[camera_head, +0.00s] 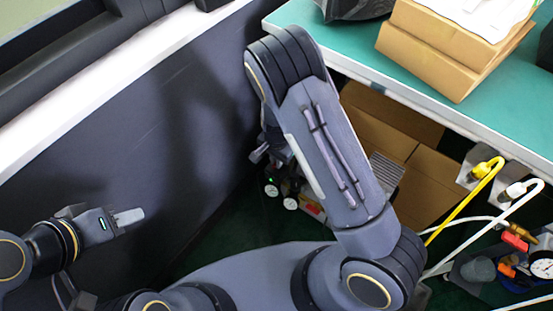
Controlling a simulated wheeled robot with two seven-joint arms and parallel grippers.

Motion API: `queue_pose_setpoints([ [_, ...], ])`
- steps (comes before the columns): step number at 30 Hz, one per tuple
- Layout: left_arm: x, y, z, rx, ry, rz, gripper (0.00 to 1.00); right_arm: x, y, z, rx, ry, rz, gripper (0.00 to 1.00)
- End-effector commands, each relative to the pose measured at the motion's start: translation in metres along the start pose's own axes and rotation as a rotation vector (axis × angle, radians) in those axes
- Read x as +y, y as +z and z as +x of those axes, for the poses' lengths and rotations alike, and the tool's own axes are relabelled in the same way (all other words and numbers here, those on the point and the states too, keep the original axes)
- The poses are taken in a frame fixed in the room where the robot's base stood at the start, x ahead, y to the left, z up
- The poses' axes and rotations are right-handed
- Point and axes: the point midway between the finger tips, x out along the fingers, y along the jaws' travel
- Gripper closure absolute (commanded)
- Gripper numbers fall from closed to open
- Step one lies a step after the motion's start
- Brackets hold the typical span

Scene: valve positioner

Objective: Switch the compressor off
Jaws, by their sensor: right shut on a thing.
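The compressor (309,208) sits low on the dark green floor under the table, mostly hidden behind my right arm. Two small round gauges (290,203) and a green light show at its left end. Its switch cannot be made out. My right gripper (258,154) is mostly hidden behind its own forearm, just above the gauges. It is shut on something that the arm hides. My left gripper (129,217) is at the left, pointing right, well apart from the compressor. Its fingers overlap in the picture, so I cannot tell open from shut.
A green-topped table (350,48) with stacked cardboard boxes (440,45) is at the upper right. A large carton (425,180) stands beneath it. Yellow (465,203) and white hoses run to fittings and a gauge at the right. A dark wall panel (120,130) bounds the left.

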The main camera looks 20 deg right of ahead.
Motion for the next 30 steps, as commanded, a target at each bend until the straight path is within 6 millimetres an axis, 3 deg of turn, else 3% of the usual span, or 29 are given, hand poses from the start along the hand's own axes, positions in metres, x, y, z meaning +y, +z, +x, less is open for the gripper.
queue_pose_setpoints([
  [11, 0.0021, -0.0023, -0.0045, 0.0, 0.0, 0.0, 0.64, 0.0006, -0.0002, -0.0009, -0.001, -0.001, -0.221, 1.0],
  [30, 0.0032, -0.0035, -0.007, 0.0, 0.0, 0.0, 0.64, 0.0014, -0.001, -0.0002, 0.0, -0.002, -0.828, 1.0],
])
